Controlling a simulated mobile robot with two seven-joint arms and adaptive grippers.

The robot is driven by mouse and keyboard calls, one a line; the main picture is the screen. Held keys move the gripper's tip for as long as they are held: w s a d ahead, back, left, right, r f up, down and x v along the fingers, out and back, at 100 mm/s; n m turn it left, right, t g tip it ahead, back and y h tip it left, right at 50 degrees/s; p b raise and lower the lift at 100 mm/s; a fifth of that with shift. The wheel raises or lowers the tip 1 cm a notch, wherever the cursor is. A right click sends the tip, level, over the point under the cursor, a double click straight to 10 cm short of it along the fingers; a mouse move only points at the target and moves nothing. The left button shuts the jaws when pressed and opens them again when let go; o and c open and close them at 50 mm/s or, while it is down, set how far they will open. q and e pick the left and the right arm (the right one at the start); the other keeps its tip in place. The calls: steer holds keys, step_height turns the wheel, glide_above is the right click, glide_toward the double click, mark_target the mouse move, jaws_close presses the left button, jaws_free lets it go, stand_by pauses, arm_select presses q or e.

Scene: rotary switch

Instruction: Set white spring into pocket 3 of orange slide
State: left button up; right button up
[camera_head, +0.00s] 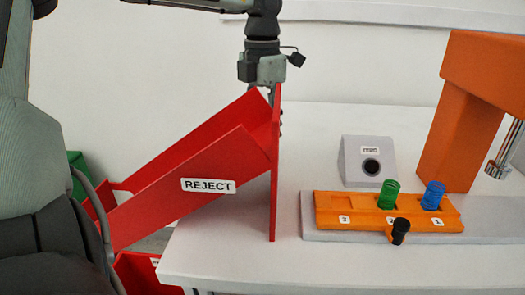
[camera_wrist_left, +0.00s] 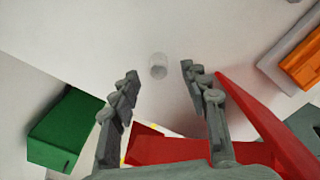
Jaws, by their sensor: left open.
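The white spring (camera_wrist_left: 158,66) is a small pale coil on the white table in the left wrist view, lying between the lines of my fingers. The head view does not show it; the red chute blocks that area. My left gripper (camera_wrist_left: 160,74) is open with nothing between its pads. In the head view it points down behind the chute, with its fingertips (camera_head: 276,115) mostly hidden. The orange slide (camera_head: 335,222) lies at the right, with pocket labels 3, 2 and 1 from left to right. Pocket 3 (camera_head: 350,202) looks empty. My right gripper is not in view.
The red REJECT chute (camera_head: 190,190) and its upright red plate (camera_head: 276,180) stand between the gripper and the slide. A green spring (camera_head: 389,194) and a blue spring (camera_head: 433,195) stand in pockets 2 and 1. A black knob (camera_head: 400,231) is in front; an orange frame (camera_head: 450,130) rises behind.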

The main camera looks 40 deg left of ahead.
arm_select(q)
step_height(320, 180, down, 3)
steer(key=shift+a+f, duration=0.1)
jaws_close()
stand_by(0.4)
steer(key=shift+r, duration=0.6)
step_height(320, 180, up, 17)
steer(key=p, duration=0.1)
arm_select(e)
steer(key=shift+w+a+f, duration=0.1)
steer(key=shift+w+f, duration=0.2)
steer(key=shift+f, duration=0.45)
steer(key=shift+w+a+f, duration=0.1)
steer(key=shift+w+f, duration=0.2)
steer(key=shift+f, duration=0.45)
